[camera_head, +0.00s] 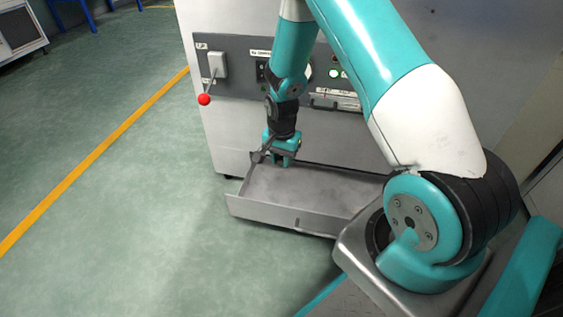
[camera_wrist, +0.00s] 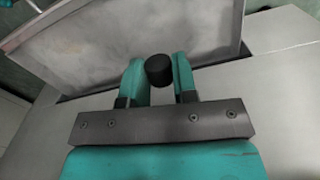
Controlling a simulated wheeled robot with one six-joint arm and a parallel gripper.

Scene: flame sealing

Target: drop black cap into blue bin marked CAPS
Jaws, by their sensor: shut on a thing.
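The black cap (camera_wrist: 158,70) is a small dark cylinder between the two teal fingers of my gripper (camera_wrist: 157,78) in the wrist view. My gripper is shut on it. In the head view my gripper (camera_head: 284,158) points down over the back left part of an open grey metal drawer (camera_head: 275,219) at the foot of the machine. I cannot make out the cap in the head view. No blue bin marked CAPS shows in either view.
The grey machine (camera_head: 215,140) stands right behind my gripper. A lever with a red knob (camera_head: 204,99) sticks out from its front panel at the left. The drawer's raised walls surround the gripper's lower space. The green floor to the left is open, crossed by a yellow line (camera_head: 95,165).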

